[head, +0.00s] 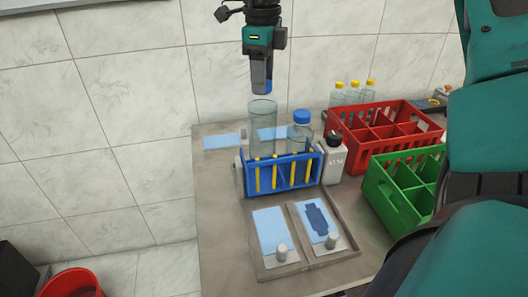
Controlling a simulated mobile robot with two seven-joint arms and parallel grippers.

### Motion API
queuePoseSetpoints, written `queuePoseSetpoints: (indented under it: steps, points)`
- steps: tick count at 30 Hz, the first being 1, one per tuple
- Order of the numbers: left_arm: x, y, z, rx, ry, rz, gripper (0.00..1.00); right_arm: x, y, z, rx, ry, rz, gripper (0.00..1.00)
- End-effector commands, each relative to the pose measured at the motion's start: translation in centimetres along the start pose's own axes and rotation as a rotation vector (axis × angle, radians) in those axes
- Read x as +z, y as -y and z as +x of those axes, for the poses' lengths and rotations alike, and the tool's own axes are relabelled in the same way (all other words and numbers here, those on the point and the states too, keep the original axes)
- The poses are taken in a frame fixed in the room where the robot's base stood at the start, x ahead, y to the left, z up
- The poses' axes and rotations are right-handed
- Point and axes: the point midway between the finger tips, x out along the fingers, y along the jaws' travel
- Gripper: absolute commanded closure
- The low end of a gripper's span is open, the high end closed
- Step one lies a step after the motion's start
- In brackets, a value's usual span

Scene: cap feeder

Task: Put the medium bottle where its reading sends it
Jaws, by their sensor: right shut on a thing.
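My right gripper (263,83) points down from the top middle, above the blue rack (283,174). It is shut on a small blue thing (268,70) that looks like a cap, mostly hidden by the fingers. Below it, apart from it, an open clear bottle (262,120) stands upright in the rack. A clear bottle with a blue cap (301,117) stands beside it, to the right. I cannot tell which is the medium bottle. A grey-white block (333,161) with a black top and small unreadable marks stands right of the rack. My left gripper is not in view.
A red crate (344,137) and a green crate (396,204), both with compartments, stand at the right. Several yellow-capped bottles (352,95) stand behind. Two blue pads with knobs, one with a dark bottle outline (317,219), lie in front. A red bucket (72,282) is at the lower left.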

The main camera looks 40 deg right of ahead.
Motion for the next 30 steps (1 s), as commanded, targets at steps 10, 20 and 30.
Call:
queuePoseSetpoints:
  steps: [10,20,30]
  points:
    - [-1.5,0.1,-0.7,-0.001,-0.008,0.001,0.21,0.1,0.0,-2.0,-0.003,0.002,0.000,0.83]
    - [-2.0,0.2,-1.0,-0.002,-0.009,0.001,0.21,0.1,0.0,-3.5,-0.002,0.003,0.000,0.83]
    - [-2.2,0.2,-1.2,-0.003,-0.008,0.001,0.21,0.1,0.0,-4.8,-0.002,0.004,-0.001,0.83]
